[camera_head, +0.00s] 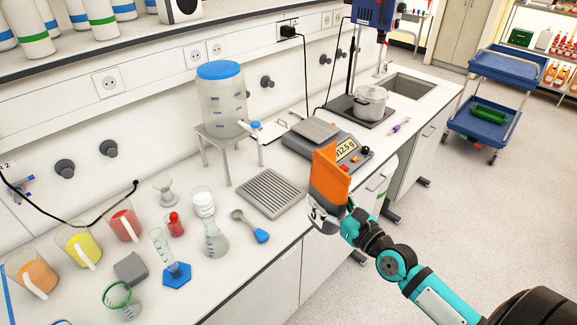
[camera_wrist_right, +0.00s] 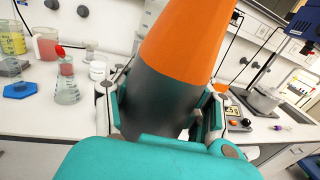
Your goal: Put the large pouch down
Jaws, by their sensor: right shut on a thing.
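The large pouch (camera_head: 328,181) is orange, with a dark grey lower part seen in the right wrist view (camera_wrist_right: 188,40). My right gripper (camera_head: 326,217) is shut on its lower part, with a finger on each side in the right wrist view (camera_wrist_right: 162,108). In the head view the pouch is roughly upright at the front edge of the counter, in front of the balance (camera_head: 312,147). It overlaps part of the balance. Whether its base touches anything is hidden by the gripper. My left gripper is not in view.
A grey drip grid (camera_head: 270,193) lies on the white counter left of the pouch. A spoon (camera_head: 251,227), a flask (camera_head: 213,237) and several coloured beakers stand farther left. A pot (camera_head: 370,102) stands beyond the balance. A blue cart (camera_head: 502,68) stands at the right.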

